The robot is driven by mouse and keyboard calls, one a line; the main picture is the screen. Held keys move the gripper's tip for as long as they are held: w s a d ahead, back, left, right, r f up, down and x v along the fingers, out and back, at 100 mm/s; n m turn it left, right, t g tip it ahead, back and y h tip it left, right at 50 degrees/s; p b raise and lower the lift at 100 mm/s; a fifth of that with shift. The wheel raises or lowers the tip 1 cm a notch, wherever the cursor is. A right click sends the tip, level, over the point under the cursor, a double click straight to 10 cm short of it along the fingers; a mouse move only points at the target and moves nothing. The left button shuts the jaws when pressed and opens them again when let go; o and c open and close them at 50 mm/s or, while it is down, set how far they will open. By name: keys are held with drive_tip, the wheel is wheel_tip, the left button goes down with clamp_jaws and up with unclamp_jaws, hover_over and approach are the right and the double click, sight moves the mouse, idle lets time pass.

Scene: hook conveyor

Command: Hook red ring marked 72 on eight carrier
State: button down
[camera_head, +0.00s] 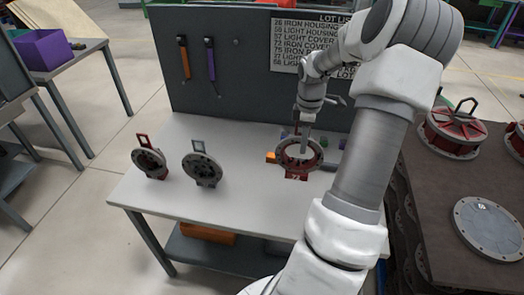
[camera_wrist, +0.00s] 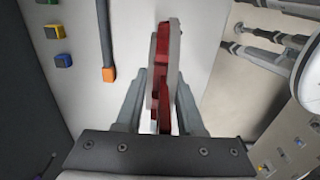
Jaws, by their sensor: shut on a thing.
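The red ring marked 72 (camera_head: 297,177) is at the right part of the white table in the head view, its tag facing the camera. My gripper (camera_head: 303,150) reaches down to it and is shut on it. In the wrist view the ring (camera_wrist: 164,60) stands edge-on, red with a grey side, between the two grey fingers of my gripper (camera_wrist: 162,88). I cannot tell whether the ring touches the table. I cannot make out the eight carrier in either view.
Orange (camera_head: 184,60) and purple (camera_head: 210,62) tools hang on the dark board. A brown table (camera_head: 440,225) with round covers is at the right.

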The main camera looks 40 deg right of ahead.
drive_tip(key=w+a+f, duration=0.8)
drive_tip(key=f, duration=0.2)
drive_tip(key=shift+a+f+p, duration=0.25)
drive_tip(key=shift+a+p, duration=0.1)
drive_tip(key=shift+p, duration=0.1)
drive_tip(key=shift+f, duration=0.1)
drive_tip(key=shift+f, duration=0.15)
drive_tip(key=c, duration=0.5)
unclamp_jaws()
drive_tip(key=shift+s, duration=0.1)
drive_tip(key=shift+b, duration=0.3)
drive_tip(key=r, duration=1.7)
drive_tip(key=shift+w+r, duration=0.2)
drive_tip(key=shift+r, duration=0.05)
